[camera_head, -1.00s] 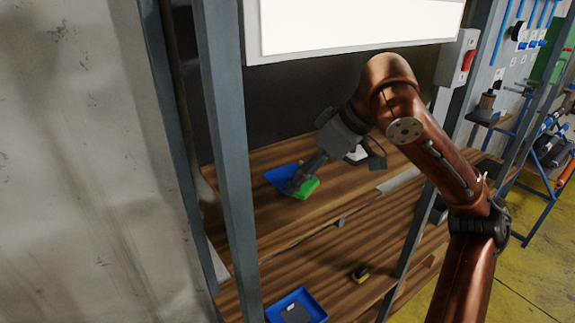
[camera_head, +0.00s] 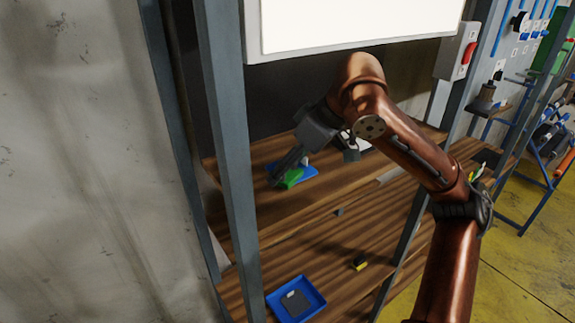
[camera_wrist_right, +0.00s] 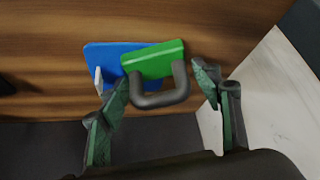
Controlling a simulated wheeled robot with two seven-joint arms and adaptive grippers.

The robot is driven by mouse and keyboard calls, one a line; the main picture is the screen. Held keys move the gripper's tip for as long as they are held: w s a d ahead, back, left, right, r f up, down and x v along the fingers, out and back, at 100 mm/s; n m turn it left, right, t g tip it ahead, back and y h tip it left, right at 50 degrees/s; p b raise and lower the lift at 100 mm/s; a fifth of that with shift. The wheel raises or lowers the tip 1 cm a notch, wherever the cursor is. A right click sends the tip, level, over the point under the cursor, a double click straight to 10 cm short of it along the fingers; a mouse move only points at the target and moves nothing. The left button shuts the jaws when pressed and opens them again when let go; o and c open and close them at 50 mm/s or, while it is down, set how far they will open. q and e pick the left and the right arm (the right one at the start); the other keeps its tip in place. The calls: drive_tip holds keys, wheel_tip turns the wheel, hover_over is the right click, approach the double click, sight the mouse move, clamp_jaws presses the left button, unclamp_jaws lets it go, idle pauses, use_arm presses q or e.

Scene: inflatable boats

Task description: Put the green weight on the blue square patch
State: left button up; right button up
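The green weight (camera_wrist_right: 152,59), with a thick grey handle (camera_wrist_right: 162,98), rests over part of the blue square patch (camera_wrist_right: 103,55) in the right wrist view. Blue shows to its left; its far edge seems close to the patch's edge. In the head view the green weight (camera_head: 292,178) covers the near left part of the blue patch (camera_head: 307,170). My right gripper (camera_wrist_right: 152,76) is open, its fingers apart on both sides of the handle and not touching it. In the head view my right gripper (camera_head: 279,176) is at the weight. My left gripper is out of view.
The patch lies on a wooden shelf (camera_head: 345,185) between grey metal posts (camera_head: 225,150). A lower shelf holds a blue tray (camera_head: 318,297) with a grey weight and a small yellow-black object (camera_head: 360,264). A white panel (camera_head: 350,25) hangs above.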

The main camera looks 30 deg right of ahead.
drive_tip(key=shift+o, duration=0.8)
drive_tip(key=shift+s, duration=0.1)
drive_tip(key=shift+r, duration=0.2)
drive_tip(key=v, duration=0.7)
drive_tip(key=shift+r+b, duration=0.15)
drive_tip(key=shift+b, duration=0.25)
drive_tip(key=shift+d, duration=0.15)
